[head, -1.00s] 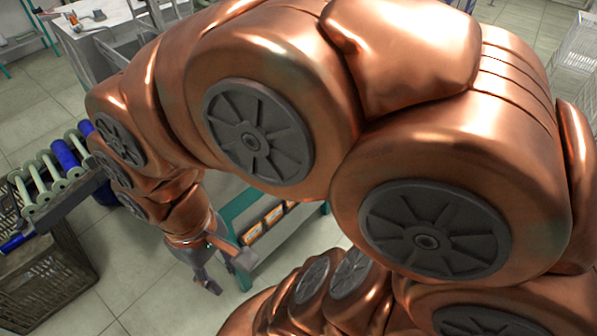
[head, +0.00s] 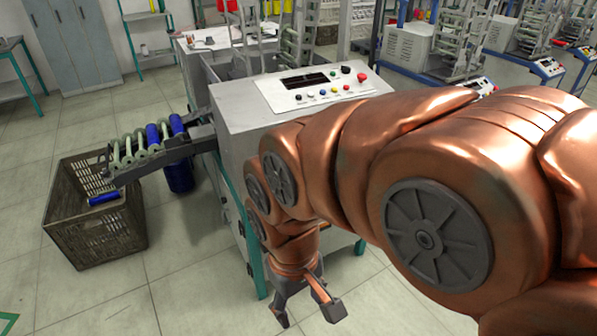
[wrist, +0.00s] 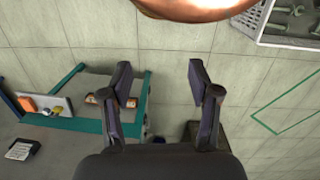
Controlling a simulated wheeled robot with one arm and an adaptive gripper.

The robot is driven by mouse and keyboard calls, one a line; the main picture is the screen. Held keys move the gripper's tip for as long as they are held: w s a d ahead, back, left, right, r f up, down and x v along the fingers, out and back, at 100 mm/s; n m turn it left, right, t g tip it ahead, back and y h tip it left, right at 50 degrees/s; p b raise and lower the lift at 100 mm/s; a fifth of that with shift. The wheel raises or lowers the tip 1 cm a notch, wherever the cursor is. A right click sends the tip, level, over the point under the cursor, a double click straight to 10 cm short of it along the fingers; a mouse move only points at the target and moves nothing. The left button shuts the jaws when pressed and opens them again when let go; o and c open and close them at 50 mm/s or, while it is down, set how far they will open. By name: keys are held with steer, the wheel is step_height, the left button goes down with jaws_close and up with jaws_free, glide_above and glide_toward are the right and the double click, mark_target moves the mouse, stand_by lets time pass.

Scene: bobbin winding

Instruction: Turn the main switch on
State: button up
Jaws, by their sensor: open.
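The winding machine (head: 235,107) stands behind my arm in the head view. Its sloped control panel (head: 310,88) carries a dark display, a row of small coloured buttons and a larger red knob (head: 361,77). In the wrist view a light plate (wrist: 60,106) on the machine's side bears an orange part (wrist: 27,104); I cannot tell which of these is the main switch. My gripper (head: 308,312) hangs low in front of the machine, pointing down, open and empty. In the wrist view my gripper's fingers (wrist: 159,75) are apart over the floor, right of the green frame.
A bobbin rack (head: 150,155) with green and blue bobbins sticks out from the machine's left. Below it stands a brown crate (head: 100,243) with a blue bobbin. A light crate (wrist: 290,22) shows in the wrist view. The floor at front left is clear.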

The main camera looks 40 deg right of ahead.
steer(key=o, duration=0.3)
steer(key=w+d+f+b, duration=0.1)
steer(key=w, duration=0.1)
steer(key=w+d+f+t+b, duration=0.1)
steer(key=w+d, duration=0.1)
steer(key=w+d+f+t+h+b, duration=0.1)
steer(key=w, duration=0.1)
steer(key=shift+w+d+f, duration=0.15)
steer(key=shift+d+f, duration=0.1)
steer(key=shift+f, duration=0.05)
steer(key=w+d+n+t+h+b, duration=0.6)
steer(key=w+d+t+b, duration=0.4)
steer(key=w+d+b, duration=0.9)
steer(key=shift+w+d+f+n+t+y+b, duration=0.65)
steer(key=shift+w+n+t+b, duration=0.75)
steer(key=shift+w, duration=2)
steer(key=shift+w+d+f+n+t+y+b, duration=0.4)
steer(key=shift+w+f+n+t+y+b, duration=0.5)
steer(key=shift+w+n+b, duration=1.7)
steer(key=shift+w+d+f+n+t+y+b, duration=0.65)
steer(key=shift+w+n+t, duration=0.45)
steer(key=shift+w, duration=3.05)
